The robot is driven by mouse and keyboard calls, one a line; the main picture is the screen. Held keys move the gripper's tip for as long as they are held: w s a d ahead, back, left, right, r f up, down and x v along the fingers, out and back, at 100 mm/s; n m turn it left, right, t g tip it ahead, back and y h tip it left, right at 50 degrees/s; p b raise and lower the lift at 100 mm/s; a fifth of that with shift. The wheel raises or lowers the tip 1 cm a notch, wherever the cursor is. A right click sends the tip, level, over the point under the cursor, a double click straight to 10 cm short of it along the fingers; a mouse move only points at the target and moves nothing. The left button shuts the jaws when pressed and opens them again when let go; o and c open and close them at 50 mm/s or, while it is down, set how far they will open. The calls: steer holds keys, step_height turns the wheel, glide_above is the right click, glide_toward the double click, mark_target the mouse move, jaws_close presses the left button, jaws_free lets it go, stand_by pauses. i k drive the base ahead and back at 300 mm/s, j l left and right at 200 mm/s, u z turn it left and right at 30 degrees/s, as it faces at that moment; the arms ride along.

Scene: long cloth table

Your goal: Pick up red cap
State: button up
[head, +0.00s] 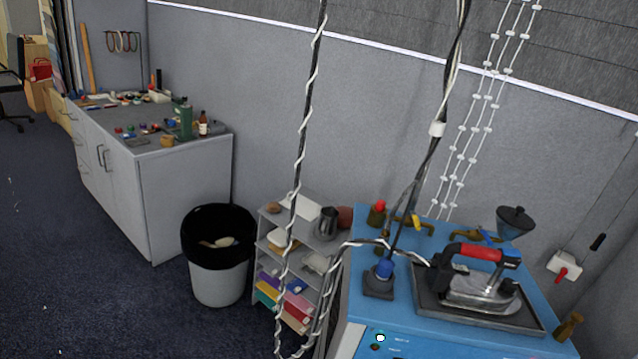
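I cannot tell for certain which thing is the red cap. A small red top (379,205) sits on a dark brownish fitting at the back left of the blue machine (357,300). Small red pieces (120,130) also lie on the grey cabinet top at the left, too small to make out. A red bag-like thing (40,69) is at the far left edge of the view. My gripper is not in view.
An iron (478,290) with a red handle rests on a dark tray on the blue machine. Cables wrapped in white hang in front. A small shelf (268,240) and a black-lined bin (217,285) stand left of it. Dark floor (110,310) is clear.

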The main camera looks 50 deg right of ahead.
mark_target(380, 205)
steer(key=i, duration=1.5)
steer(key=i+z, duration=0.4)
steer(key=i+j+z, duration=0.1)
steer(key=i+z, duration=0.5)
steer(key=z, duration=0.35)
steer(key=i+z, duration=0.2)
steer(key=z, duration=0.3)
steer(key=i+j+z, duration=0.1)
steer(key=z, duration=0.4)
steer(key=i+j+z, duration=0.15)
steer(key=z, duration=0.35)
steer(key=i+z, duration=0.4)
steer(key=i+j+z, duration=0.25)
steer(key=z, duration=0.15)
steer(key=i+j+z, duration=0.4)
steer(key=k+l, duration=0.05)
steer(key=l, duration=0.05)
